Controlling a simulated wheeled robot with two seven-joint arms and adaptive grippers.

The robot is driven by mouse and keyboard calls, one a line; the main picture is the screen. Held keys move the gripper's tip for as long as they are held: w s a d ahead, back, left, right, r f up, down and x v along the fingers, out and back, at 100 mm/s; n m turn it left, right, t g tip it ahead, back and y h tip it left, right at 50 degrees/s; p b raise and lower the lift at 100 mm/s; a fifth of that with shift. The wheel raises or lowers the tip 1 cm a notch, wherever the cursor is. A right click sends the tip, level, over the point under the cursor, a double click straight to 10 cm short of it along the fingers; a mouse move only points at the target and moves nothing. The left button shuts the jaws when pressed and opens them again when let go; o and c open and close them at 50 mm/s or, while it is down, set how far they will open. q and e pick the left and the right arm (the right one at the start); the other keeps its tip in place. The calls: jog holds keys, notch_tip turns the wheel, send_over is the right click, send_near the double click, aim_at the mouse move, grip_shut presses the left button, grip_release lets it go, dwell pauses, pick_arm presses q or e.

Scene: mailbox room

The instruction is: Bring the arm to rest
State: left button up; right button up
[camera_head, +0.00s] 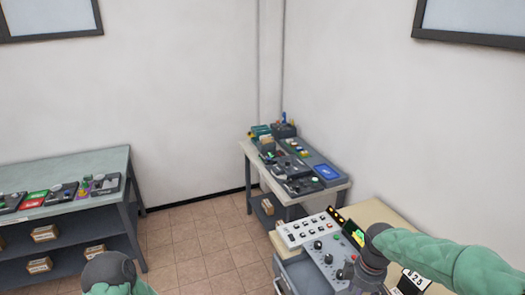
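My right arm, in a green padded sleeve, comes in from the right. Its dark wrist and gripper (368,270) point down over the grey control panel (328,254) at the bottom right. The fingertips are hard to make out against the panel and the bottom edge, so I cannot tell if they are open or touching anything. Of my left arm (110,268) only a dark rounded joint and some green sleeve show at the bottom left. My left gripper is out of view.
A grey-topped bench (60,171) with several devices stands at the left, boxes on its shelf. A corner table (334,186) holds more devices and a blue tray (326,172). A tan worktop (372,213) lies beside my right arm. Tiled floor (203,243) between them is clear.

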jog(key=s+a+f+m+y+b, duration=0.1)
jog(key=a+f+m, duration=0.1)
jog(key=a+f, duration=0.5)
jog(key=s+a+f+m+y+b, duration=0.1)
jog(key=a+f+m+y, duration=0.1)
jog(key=f, duration=1)
pick_arm(q)
jog(key=f+b, duration=0.1)
jog(key=f, duration=0.1)
jog(key=f+b, duration=0.1)
jog(key=f, duration=0.1)
jog(key=f+b, duration=0.1)
jog(key=shift+w+f, duration=0.35)
jog(key=shift+f, duration=0.05)
pick_arm(e)
jog(key=s+a+f+m, duration=0.4)
jog(key=s+f, duration=0.3)
jog(key=f, duration=0.1)
jog(key=s+a+f+m, duration=0.4)
jog(key=s+f, duration=0.3)
jog(key=f, duration=0.2)
jog(key=shift+m+y, duration=0.3)
jog(key=shift+y, duration=0.1)
jog(key=shift+a, duration=0.1)
jog(key=shift+c, duration=0.3)
